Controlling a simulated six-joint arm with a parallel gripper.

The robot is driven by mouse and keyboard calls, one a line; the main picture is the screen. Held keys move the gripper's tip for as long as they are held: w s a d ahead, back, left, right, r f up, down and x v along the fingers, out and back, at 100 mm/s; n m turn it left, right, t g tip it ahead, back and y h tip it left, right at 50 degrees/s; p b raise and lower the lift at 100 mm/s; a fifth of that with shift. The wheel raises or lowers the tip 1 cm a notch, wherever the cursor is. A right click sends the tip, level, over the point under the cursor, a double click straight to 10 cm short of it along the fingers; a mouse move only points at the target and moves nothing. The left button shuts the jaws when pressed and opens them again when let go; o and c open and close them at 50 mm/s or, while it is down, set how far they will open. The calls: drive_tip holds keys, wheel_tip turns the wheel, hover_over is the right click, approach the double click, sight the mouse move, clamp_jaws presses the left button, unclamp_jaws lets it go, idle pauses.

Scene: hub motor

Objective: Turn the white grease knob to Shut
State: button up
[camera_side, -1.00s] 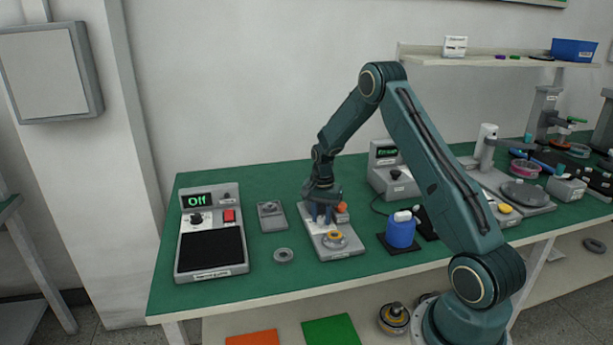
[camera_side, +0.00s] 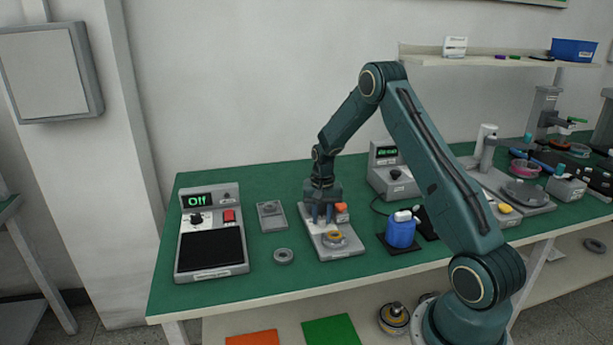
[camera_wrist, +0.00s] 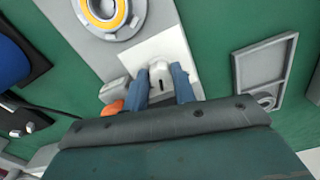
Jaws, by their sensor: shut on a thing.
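The white grease knob (camera_wrist: 160,76) sits on a white plate (camera_wrist: 156,48) on a grey base, with a dark mark on its face, in the wrist view. My gripper (camera_wrist: 160,84) has its two blue fingers on either side of the knob and is shut on it. In the side view my gripper (camera_side: 322,216) is low over the grey station (camera_side: 352,246); the fingers hide the knob there. I cannot read any Shut marking near the knob.
An orange button (camera_side: 341,208) and a ring with a yellow centre (camera_side: 333,239) are on the same station. A blue container (camera_side: 401,231) stands to the right. A loose grey ring (camera_side: 284,256) and a grey tray (camera_side: 271,215) lie to the left. A display unit (camera_side: 211,245) reads "Off".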

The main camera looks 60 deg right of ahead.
sight(322, 218)
drive_tip(key=n, duration=0.5)
drive_tip(key=shift+n, duration=0.3)
drive_tip(key=shift+d+n, duration=0.1)
drive_tip(key=shift+n, duration=2.1)
drive_tip(key=o, duration=1)
wheel_tip(322, 218, up, 14)
drive_tip(key=shift+f, duration=0.1)
